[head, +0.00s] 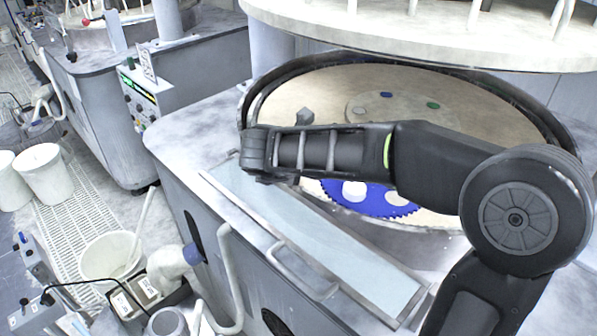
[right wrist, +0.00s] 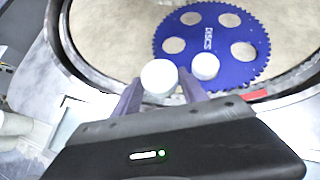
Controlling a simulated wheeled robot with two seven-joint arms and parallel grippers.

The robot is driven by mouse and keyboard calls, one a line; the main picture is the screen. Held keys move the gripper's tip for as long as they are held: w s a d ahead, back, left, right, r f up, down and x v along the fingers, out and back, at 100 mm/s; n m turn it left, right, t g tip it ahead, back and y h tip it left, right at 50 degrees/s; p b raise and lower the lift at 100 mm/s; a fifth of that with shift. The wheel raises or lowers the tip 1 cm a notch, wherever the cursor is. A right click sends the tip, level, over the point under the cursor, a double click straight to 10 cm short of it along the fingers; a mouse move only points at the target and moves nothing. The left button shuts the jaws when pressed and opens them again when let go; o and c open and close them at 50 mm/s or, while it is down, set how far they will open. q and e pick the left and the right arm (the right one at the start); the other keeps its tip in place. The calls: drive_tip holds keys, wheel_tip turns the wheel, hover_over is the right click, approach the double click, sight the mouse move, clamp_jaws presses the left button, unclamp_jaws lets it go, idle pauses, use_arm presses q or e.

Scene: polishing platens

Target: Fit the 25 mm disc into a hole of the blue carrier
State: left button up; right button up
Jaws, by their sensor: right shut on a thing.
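The blue carrier (right wrist: 213,85) lies on the tan platen, with a toothed rim, the printed word DISCS and several round holes. In the head view the carrier (head: 372,205) is partly covered by my right arm. My right gripper (right wrist: 160,80) is shut on a white disc (right wrist: 159,76), held at its fingertips near the carrier's lower left edge. The other holes look tan. I cannot tell the held disc's height. My left gripper is not in view.
The round platen (head: 480,110) sits inside a dark raised rim, below a large pale upper plate (head: 420,40). Small blue (head: 386,94) and green (head: 433,105) marks lie on its far side. A pale blue panel (head: 370,270) is in front.

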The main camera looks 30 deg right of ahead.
drive_tip(key=w+d+f, duration=0.1)
drive_tip(key=d, duration=0.3)
drive_tip(key=w+d+f+b, duration=0.1)
drive_tip(key=w+d+f, duration=0.1)
drive_tip(key=d, duration=0.2)
drive_tip(key=w+d+f+b, duration=0.1)
drive_tip(key=d+f, duration=0.1)
drive_tip(key=d, duration=0.2)
drive_tip(key=shift+w+d+f, duration=0.1)
drive_tip(key=shift+w+d, duration=0.25)
drive_tip(key=shift+f+b, duration=0.7)
drive_tip(key=shift+f+b, duration=0.4)
drive_tip(key=shift+f, duration=0.05)
drive_tip(key=o, duration=1.3)
drive_tip(key=shift+s+a, duration=0.1)
drive_tip(key=shift+o, duration=0.2)
drive_tip(key=shift+f, duration=0.1)
